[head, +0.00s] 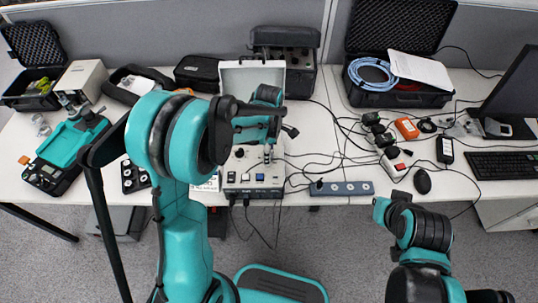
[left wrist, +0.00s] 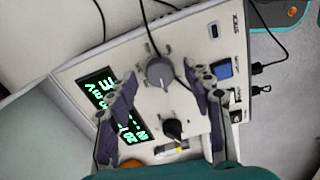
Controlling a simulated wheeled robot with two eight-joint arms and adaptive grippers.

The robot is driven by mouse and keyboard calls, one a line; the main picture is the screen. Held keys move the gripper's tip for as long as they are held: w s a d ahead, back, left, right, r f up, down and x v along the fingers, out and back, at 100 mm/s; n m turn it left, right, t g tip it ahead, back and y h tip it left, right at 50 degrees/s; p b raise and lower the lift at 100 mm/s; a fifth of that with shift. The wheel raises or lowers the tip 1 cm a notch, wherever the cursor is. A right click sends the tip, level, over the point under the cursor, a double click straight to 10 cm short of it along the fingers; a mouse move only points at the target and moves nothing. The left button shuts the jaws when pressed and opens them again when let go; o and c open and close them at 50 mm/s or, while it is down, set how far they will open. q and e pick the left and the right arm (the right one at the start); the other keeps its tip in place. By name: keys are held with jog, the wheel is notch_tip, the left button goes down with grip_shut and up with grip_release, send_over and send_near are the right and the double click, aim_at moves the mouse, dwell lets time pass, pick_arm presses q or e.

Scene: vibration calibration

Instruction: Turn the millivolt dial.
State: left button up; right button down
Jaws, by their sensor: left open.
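The white calibrator box (head: 252,190) stands on the table in the head view, below my left arm. In the left wrist view its panel carries a grey round dial (left wrist: 160,72), a black knob (left wrist: 173,129) and a display with green characters (left wrist: 98,88). The labels are too small to tell which dial is the millivolt one. My left gripper (left wrist: 159,70) is open over the panel, its fingertips on either side of the grey dial. I cannot tell whether they touch it.
A grey power strip (head: 341,188) lies at the table's front edge, right of the box. Cables run across the table there and over the panel. An open black case (head: 397,97), a mouse (head: 422,181) and a keyboard (head: 505,165) are farther right.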

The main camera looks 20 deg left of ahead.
pick_arm(q)
jog(key=shift+f, duration=0.35)
jog(key=c, duration=1.2)
jog(key=shift+o, duration=0.2)
